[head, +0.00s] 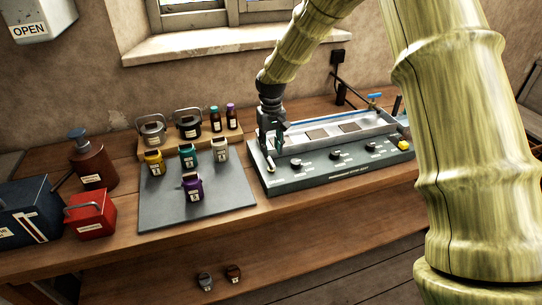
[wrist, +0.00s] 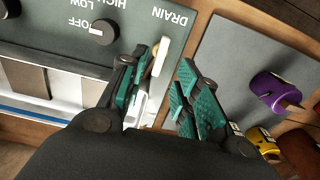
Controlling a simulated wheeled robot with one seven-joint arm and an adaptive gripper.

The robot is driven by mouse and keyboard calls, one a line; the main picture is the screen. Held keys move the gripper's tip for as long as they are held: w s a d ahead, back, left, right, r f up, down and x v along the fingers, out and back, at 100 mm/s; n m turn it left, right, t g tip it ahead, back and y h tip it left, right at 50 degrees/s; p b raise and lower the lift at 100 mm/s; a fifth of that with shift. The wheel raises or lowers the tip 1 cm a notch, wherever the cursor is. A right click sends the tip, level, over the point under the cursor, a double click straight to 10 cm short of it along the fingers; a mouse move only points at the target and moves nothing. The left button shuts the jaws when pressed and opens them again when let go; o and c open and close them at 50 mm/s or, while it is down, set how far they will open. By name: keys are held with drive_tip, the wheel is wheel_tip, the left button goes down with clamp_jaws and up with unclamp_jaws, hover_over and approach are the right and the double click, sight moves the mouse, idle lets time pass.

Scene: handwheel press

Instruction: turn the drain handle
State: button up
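The drain handle is a small cream lever (wrist: 161,57) below the DRAIN label on the dark green panel in the wrist view. In the head view the handle (head: 271,166) shows at the left end of the water bath unit (head: 335,173), just under the fingers. My gripper (wrist: 165,88) is open, its teal-padded fingers apart. The handle lies between the fingers in the wrist view, close to the left finger; whether they touch is unclear. My gripper (head: 272,142) points down at the unit's left end in the head view.
A grey mat (head: 240,187) with yellow, teal, cream and purple jars lies left of the unit. A wooden tray (head: 233,133) with jars and small bottles stands behind it. An OFF/LOW/HIGH knob (wrist: 104,31) is beside the handle. A red box (head: 91,215) is far left.

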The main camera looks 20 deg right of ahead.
sight(271, 161)
drive_tip(key=shift+f+p, duration=0.65)
drive_tip(key=shift+f, duration=2)
clamp_jaws()
